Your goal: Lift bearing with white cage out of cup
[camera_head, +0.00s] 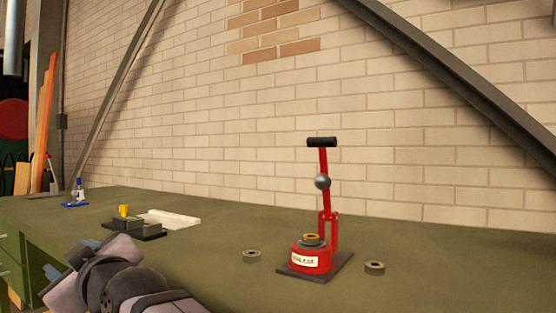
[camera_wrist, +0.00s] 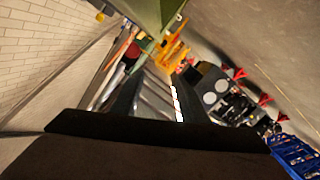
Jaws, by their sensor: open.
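A red cup (camera_head: 311,259) with a white label stands on a dark base plate, part of a red lever press on the green bench. A grey ring-shaped bearing (camera_head: 312,241) sits in the cup's top; an orange ring shows on it, and I cannot make out a white cage. Two more bearings lie on the bench, one left (camera_head: 251,256) and one right (camera_head: 375,268) of the press. My gripper (camera_wrist: 150,130) shows as a dark bar low in the wrist view, open, with nothing seen in it. The wrist view does not show the cup.
The press lever (camera_head: 323,165) rises upright behind the cup, with a grey ball and black handle. A dark block with a yellow piece (camera_head: 124,211), a white tray (camera_head: 170,217) and a blue item (camera_head: 77,194) stand at the left. The bench right of the press is mostly clear.

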